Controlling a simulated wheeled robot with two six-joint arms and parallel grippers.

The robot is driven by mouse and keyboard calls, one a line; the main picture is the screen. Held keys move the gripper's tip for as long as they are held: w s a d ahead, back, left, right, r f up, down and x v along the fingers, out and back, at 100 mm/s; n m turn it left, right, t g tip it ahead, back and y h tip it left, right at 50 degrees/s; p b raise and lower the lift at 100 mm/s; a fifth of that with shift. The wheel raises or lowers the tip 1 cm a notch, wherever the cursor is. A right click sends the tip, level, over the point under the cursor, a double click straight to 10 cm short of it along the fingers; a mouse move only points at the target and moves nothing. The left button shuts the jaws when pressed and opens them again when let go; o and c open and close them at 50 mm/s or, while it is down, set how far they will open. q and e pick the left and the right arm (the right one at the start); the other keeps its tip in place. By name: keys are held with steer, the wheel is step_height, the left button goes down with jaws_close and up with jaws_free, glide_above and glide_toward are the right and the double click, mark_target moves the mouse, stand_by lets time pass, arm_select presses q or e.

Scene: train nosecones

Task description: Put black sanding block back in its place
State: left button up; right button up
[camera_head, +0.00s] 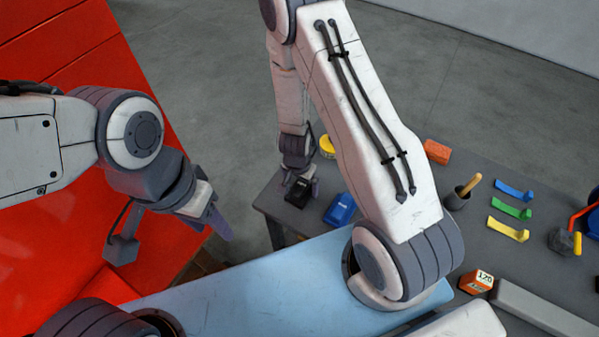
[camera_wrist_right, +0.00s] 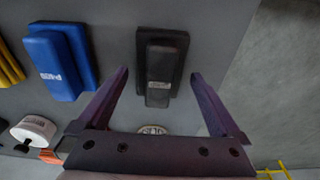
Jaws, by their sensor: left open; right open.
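The black sanding block (camera_head: 299,193) lies on the grey table near its left end. In the right wrist view the black sanding block (camera_wrist_right: 161,62) sits ahead of and between the two fingers, apart from both. My right gripper (camera_head: 301,186) is above the block; in the wrist view my right gripper (camera_wrist_right: 160,98) is open and empty. My left gripper (camera_head: 222,222) is open and empty, in front of the red surface, away from the table. My right arm hides part of the table.
A blue block (camera_head: 341,210) lies beside the black one, also in the wrist view (camera_wrist_right: 62,62). A red panel (camera_head: 70,190) stands left.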

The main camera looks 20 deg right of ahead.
mark_target(299, 188)
arm_select(q)
step_height(299, 188, up, 7)
steer(key=p, duration=0.6)
arm_select(e)
step_height(299, 188, up, 10)
steer(key=shift+s+a, duration=0.45)
steer(key=shift+r, duration=0.1)
